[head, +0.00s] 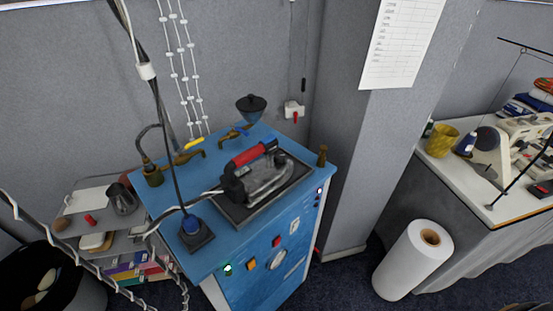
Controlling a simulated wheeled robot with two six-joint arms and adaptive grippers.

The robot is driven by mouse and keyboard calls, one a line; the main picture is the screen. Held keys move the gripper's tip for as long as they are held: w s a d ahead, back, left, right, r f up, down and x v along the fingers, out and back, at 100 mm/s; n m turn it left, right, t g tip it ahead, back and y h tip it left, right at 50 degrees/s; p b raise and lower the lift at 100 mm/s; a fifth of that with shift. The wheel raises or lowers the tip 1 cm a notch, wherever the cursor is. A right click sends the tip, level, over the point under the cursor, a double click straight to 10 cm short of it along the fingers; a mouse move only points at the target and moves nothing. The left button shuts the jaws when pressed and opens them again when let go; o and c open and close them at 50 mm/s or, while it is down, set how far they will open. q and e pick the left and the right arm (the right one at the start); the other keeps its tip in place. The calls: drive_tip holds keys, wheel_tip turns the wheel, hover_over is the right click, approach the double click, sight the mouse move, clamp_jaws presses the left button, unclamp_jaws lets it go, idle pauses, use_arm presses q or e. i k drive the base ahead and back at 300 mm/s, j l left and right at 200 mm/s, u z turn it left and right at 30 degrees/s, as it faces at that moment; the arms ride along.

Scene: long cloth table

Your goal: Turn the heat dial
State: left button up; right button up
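A blue ironing station (245,275) stands left of centre, with an iron (262,175) with a red handle resting on a dark plate on its top. On the station's front panel is a round pale dial (278,260); its markings are too small to read, and I cannot tell its setting. Beside it are an orange switch (251,264), a red-marked switch (276,241) and a lit green lamp (228,268). Neither of my grippers shows in the head view, and nothing is seen touching the dial.
A grey shelf unit (85,240) and a dark bin (50,285) stand at the left. A sewing table (475,190) is at the right. Cables hang over the station's left side.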

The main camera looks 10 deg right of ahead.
sight(279, 157)
drive_tip(key=l+u, duration=0.35)
drive_tip(key=k+l+u, duration=0.15)
drive_tip(key=l+u, duration=0.2)
drive_tip(key=k+l+u, duration=0.15)
drive_tip(key=l+u, duration=0.15)
